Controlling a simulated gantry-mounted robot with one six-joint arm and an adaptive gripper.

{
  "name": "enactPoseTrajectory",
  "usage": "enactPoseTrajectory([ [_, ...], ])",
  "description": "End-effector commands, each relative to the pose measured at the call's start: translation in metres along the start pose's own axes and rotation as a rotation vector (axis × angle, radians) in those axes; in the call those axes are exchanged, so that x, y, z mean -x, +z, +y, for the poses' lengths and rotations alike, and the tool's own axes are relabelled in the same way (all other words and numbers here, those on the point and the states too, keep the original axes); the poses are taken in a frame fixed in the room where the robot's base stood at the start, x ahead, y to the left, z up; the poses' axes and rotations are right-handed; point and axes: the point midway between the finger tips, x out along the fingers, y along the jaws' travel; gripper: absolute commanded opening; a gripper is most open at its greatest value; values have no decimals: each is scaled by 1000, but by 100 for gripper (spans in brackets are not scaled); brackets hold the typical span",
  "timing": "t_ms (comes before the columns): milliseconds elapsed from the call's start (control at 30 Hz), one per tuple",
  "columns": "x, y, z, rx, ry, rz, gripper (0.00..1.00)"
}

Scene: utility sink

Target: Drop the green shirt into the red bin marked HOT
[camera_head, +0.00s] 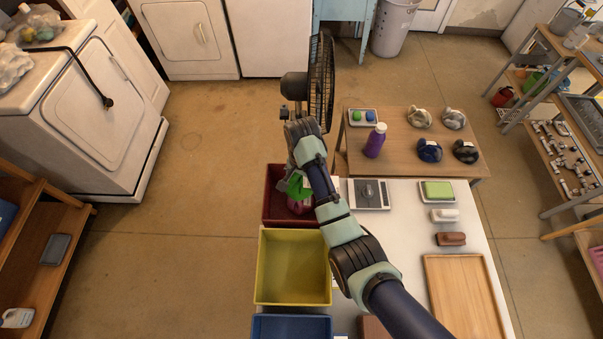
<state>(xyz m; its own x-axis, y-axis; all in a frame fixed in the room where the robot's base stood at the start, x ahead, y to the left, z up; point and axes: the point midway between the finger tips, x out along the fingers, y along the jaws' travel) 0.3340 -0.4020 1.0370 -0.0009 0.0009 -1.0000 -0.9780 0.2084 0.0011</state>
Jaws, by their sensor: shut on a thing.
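My gripper (290,182) is over the red bin (271,203), shut on the green shirt (298,187). The shirt is a small bright green bunch, partly hidden by the gripper and arm. It is over the bin's opening; its exact height above the bin is hard to judge. A pinkish-purple cloth (299,207) shows inside the bin just below the shirt. A white label shows at the bin's right edge, but its wording is not legible.
A yellow bin (292,265) and a blue bin (291,326) stand nearer. A black fan (321,80) stands behind the arm. A white table (410,215) with a scale (369,194) is at right. A wooden table holds a purple bottle (375,141) and several folded bundles. Floor at left is clear.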

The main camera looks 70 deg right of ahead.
Motion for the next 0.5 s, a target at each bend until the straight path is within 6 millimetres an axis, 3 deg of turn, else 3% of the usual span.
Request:
enactPoseTrajectory([
  [300, -4, 0, 0, 1, -1, 1, 19],
  [333, -4, 0, 0, 1, -1, 1, 84],
  [433, -4, 0, 0, 1, -1, 1, 100],
  [500, -4, 0, 0, 1, -1, 1, 100],
])
